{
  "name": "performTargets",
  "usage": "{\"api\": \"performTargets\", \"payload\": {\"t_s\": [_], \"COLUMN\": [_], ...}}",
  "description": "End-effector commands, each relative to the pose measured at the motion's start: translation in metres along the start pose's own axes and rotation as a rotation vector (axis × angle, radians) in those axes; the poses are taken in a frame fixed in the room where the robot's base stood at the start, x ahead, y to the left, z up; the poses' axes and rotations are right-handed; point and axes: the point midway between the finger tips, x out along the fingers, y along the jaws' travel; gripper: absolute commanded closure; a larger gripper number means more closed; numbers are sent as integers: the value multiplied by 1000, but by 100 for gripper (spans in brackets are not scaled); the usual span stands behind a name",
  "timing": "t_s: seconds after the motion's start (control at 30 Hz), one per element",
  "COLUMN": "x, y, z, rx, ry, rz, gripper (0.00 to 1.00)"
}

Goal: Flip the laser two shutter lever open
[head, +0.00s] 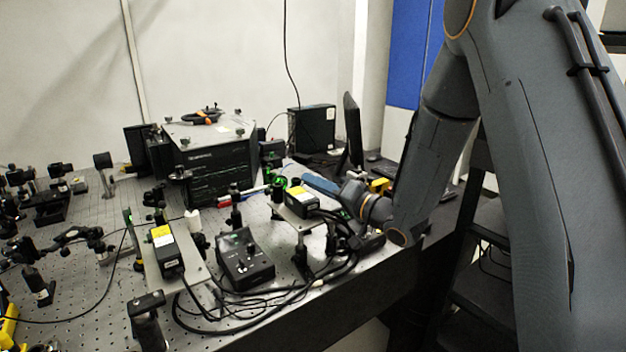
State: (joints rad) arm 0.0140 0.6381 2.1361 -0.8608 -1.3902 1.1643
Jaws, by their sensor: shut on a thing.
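Two black laser boxes with yellow labels stand on raised plates. One laser (163,246) is at left of centre, and the other laser (301,201) is right of it, with green light by its far end. I cannot read which is laser two. My gripper (336,190) reaches in from the right, low beside the right laser. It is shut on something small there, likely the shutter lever. The lever itself is too small and hidden by the gripper to make out, so its position cannot be told.
A black control box (244,262) with knobs sits between the lasers. Loose black cables (285,291) loop along the bench's front. Optics mounts (62,240) crowd the left of the perforated bench (92,207). A large black instrument (219,165) and a monitor (352,130) stand behind.

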Motion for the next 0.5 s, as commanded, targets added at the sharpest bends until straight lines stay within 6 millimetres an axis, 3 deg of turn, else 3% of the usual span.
{"api": "performTargets", "payload": {"t_s": [0.2, 0.5], "x": [-1, -1], "y": [8, 9], "z": [1, 2], "rx": [166, 184], "ry": [34, 38], "rz": [-24, -26], "gripper": [100, 100]}}
